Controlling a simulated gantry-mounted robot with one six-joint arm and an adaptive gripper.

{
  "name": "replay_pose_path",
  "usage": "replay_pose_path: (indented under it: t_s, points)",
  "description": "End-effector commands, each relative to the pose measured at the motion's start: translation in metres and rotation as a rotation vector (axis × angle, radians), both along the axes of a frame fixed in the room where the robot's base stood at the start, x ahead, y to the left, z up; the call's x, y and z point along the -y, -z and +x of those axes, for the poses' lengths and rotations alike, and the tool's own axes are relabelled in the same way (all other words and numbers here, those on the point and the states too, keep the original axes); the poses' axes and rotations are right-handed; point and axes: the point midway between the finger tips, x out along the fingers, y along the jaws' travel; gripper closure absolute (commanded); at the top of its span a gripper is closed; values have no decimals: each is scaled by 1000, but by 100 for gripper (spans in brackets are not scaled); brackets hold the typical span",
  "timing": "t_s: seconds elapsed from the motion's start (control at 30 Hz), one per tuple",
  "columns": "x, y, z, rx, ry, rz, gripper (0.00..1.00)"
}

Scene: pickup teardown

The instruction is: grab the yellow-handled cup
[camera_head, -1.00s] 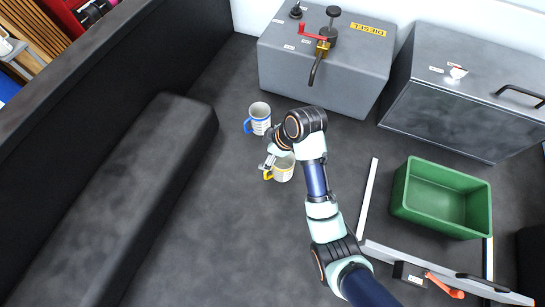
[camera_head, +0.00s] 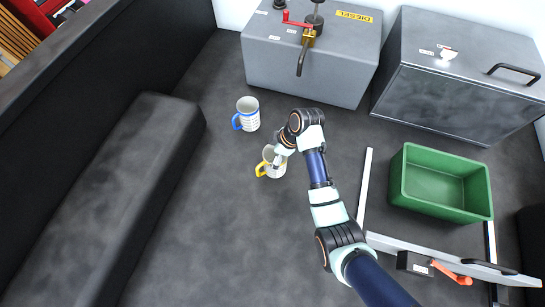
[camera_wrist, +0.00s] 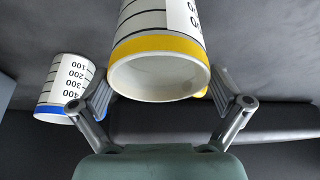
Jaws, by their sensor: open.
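The yellow-handled cup (camera_head: 267,169) stands on the dark floor, its handle pointing left in the head view. My gripper (camera_head: 282,157) is at the cup's upper right side there and hides part of it. In the wrist view the cup (camera_wrist: 160,47) fills the middle, with its yellow band and open mouth facing me. My gripper (camera_wrist: 163,85) is open, one finger to each side of the cup's rim. I cannot tell whether the fingers touch it. A bit of yellow handle shows beside the right finger, mostly hidden behind the cup.
A blue-handled cup (camera_head: 249,114) stands up and left of the yellow one; it shows at left in the wrist view (camera_wrist: 66,85). A grey diesel tank (camera_head: 300,70), a metal box (camera_head: 440,95) and a green crate (camera_head: 440,212) lie beyond. A dark bench (camera_head: 120,190) is left.

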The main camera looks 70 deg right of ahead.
Motion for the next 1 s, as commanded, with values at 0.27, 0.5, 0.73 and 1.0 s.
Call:
replay_pose_path:
  t_s: [0.27,0.5,0.73,1.0]
  points:
    - [0,2,1,0,0,-1,8]
    - [0,2,1,0,0,-1,48]
    - [0,2,1,0,0,-1,69]
    - [1,-9,2,3,1,-4,69]
